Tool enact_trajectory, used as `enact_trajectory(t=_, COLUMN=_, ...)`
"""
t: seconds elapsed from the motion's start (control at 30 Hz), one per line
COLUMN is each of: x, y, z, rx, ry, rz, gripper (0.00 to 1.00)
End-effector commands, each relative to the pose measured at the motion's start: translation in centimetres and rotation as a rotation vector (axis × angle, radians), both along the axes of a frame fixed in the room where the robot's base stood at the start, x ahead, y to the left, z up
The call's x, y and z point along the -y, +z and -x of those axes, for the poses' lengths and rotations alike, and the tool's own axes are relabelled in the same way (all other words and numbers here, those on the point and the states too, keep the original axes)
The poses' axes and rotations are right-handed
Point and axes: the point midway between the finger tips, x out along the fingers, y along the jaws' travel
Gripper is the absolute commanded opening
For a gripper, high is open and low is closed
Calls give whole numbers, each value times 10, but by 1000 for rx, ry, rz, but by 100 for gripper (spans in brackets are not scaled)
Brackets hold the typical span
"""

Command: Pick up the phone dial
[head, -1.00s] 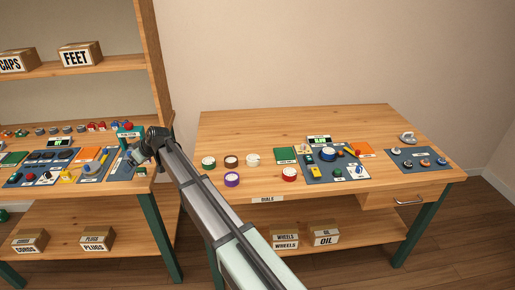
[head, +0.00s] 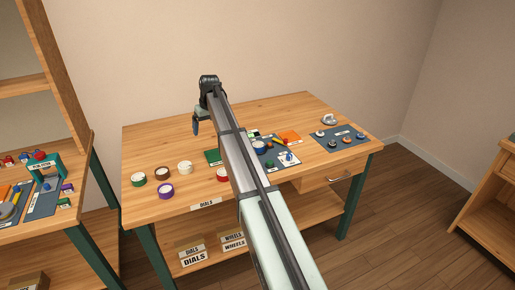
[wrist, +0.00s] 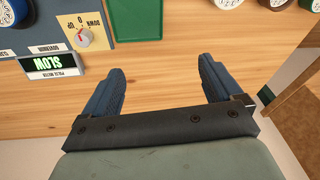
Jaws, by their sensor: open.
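Several round phone dials stand on the middle table: a green-rimmed one (head: 138,179), a brown one (head: 162,173), a white one (head: 184,167), a purple one (head: 166,191) and a red one (head: 222,174), partly behind my arm. A blue round dial (head: 259,147) sits on the dark mat. My gripper (head: 196,125) hangs over the far left part of the table, above and apart from the dials. In the wrist view its blue fingers (wrist: 153,65) are spread and empty, and two dials are cut off at the top right edge.
In the wrist view, a small meter reading SLOW (wrist: 54,64), a card with a red knob (wrist: 82,38) and a green board (wrist: 155,18) lie beyond the fingers. A second mat with small parts (head: 340,137) is at the right. The left bench holds a teal stand (head: 42,166).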

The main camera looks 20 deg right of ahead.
Motion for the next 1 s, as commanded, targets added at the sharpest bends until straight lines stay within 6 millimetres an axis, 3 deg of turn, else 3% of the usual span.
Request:
enact_trajectory(t=0.03, x=35, y=6, z=3, rx=-25, ry=-52, rz=12, gripper=92)
enact_trajectory(t=0.2, x=128, y=20, z=24, rx=-108, ry=-207, rz=49, gripper=92)
enact_trajectory(t=0.3, x=169, y=27, z=37, rx=-149, ry=-279, rz=64, gripper=92)
enact_trajectory(t=0.4, x=196, y=32, z=47, rx=-176, ry=-331, rz=74, gripper=92)
enact_trajectory(t=0.53, x=214, y=36, z=55, rx=-195, ry=-366, rz=81, gripper=92)
enact_trajectory(t=0.67, x=218, y=31, z=57, rx=-200, ry=-374, rz=84, gripper=92)
enact_trajectory(t=1.0, x=216, y=-16, z=57, rx=-201, ry=-372, rz=82, gripper=92)
